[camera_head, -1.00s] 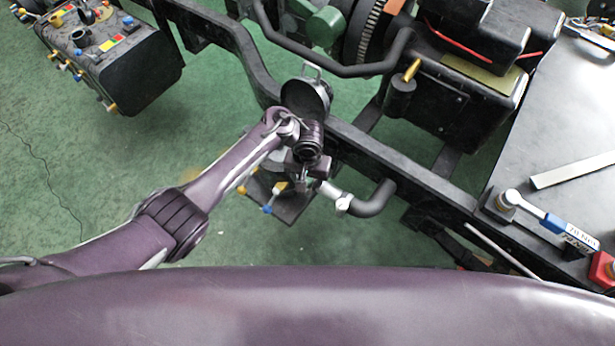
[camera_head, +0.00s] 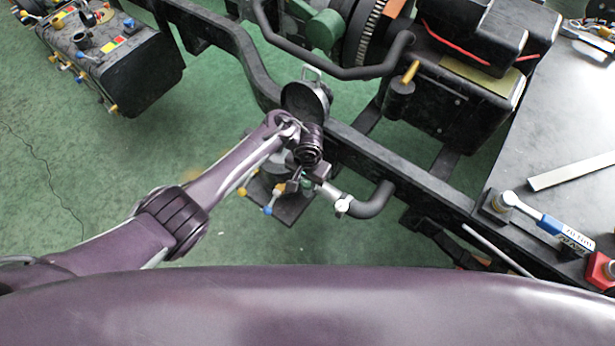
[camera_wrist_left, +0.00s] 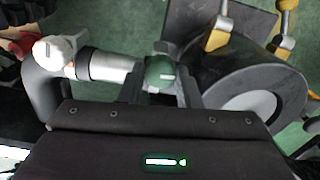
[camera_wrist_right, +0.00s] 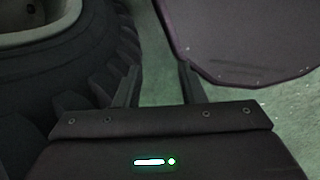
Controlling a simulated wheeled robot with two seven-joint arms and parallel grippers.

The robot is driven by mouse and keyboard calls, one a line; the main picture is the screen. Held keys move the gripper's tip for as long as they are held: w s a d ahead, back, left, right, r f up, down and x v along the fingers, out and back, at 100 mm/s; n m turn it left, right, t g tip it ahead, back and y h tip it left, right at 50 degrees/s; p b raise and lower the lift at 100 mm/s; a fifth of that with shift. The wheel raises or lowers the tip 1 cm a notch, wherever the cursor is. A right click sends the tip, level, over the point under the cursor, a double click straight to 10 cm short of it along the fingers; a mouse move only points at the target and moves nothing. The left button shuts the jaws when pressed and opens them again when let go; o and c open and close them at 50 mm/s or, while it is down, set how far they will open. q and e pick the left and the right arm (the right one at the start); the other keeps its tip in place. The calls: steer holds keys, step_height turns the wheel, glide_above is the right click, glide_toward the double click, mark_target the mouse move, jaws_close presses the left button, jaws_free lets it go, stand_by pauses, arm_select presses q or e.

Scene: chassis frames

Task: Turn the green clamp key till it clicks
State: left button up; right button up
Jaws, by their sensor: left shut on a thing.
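The green clamp key (camera_wrist_left: 160,74) sits between the fingers of my left gripper (camera_wrist_left: 162,82) in the left wrist view, with a white mark on its face. The fingers are shut on it. In the head view my left gripper (camera_head: 305,183) is over the clamp beside the frame rail, and the key is mostly hidden. A pale pipe end with a white fitting (camera_wrist_left: 55,50) lies left of the key. My right gripper (camera_wrist_right: 160,85) shows only in its wrist view; its fingers are apart and empty, near a tyre.
The black chassis rail (camera_head: 365,150) runs diagonally past my left gripper. A bent black pipe (camera_head: 378,199) is close on its right. Yellow and blue handles (camera_head: 267,210) are just below left. A blue-handled wrench (camera_head: 550,225) and a metal bar (camera_head: 575,170) lie on the right table.

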arm_select(q)
steer(key=m, duration=0.4)
steer(key=shift+m+p, duration=0.3)
steer(key=shift+p, duration=0.05)
steer(key=m, duration=0.3)
steer(key=shift+m, duration=0.7)
steer(key=o, duration=1)
